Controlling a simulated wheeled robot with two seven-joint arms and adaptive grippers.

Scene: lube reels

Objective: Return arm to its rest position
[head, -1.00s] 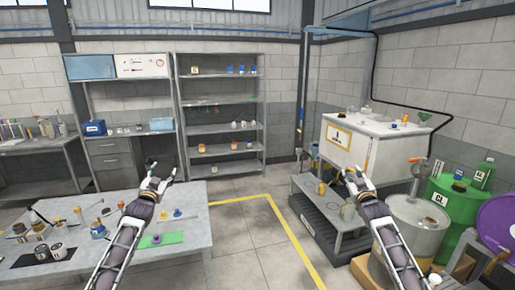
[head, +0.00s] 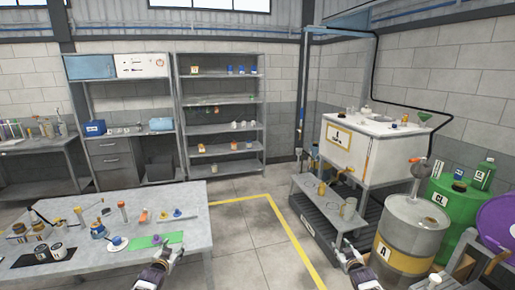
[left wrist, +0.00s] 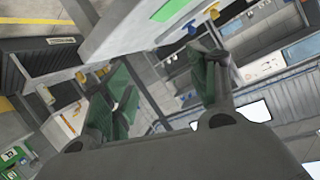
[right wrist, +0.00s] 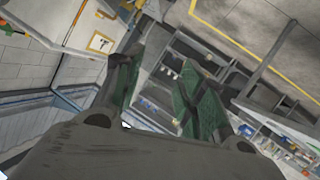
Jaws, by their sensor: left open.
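My left gripper (head: 165,253) is low in the head view, beside the right front edge of the left worktable (head: 190,262). Its two green-padded fingers stand apart in the left wrist view (left wrist: 165,88), with nothing between them. My right gripper (head: 351,256) is low at right of centre in the head view, in front of the grey step bench (head: 325,198). In the right wrist view (right wrist: 160,88) its fingers are also spread and empty. Most of both arms is out of the head view.
The worktable carries a green mat (head: 155,240), a black mat (head: 42,260) and several small containers. A yellow-banded drum (head: 408,235) and a green drum (head: 452,205) stand at right. Shelves (head: 220,110) stand behind. The floor between table and bench is clear.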

